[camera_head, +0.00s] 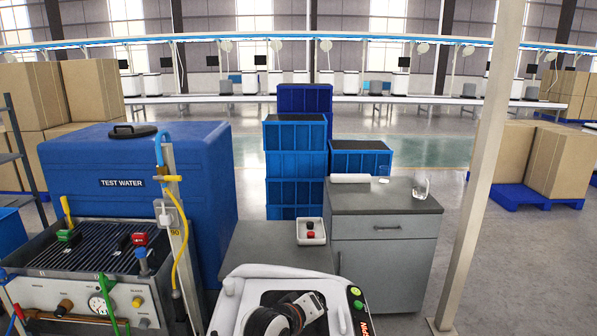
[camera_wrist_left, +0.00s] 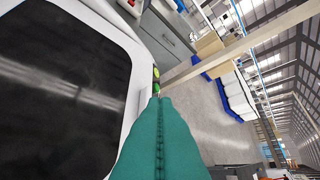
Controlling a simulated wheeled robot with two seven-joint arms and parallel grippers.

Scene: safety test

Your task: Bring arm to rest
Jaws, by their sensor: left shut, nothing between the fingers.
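My left gripper (camera_wrist_left: 161,103) fills the lower middle of the left wrist view. Its two teal fingers are pressed together along a straight seam, with nothing between them. The fingertips lie beside the white rim of a unit with a dark top (camera_wrist_left: 60,85), near its yellow and green buttons; I cannot tell if they touch. In the head view the white unit (camera_head: 228,300) shows at the bottom edge, with a dark round part and a pale part over it. I cannot make out the left gripper there. My right gripper shows in neither view.
A grey cabinet (camera_head: 380,262) stands ahead, with a clear glass (camera_head: 420,188) on top. A small white tray (camera_head: 311,239) holds red and black pieces. A blue TEST WATER tank (camera_head: 200,200) and test bench (camera_head: 60,283) are left. A pale post (camera_head: 482,170) stands right, before open floor.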

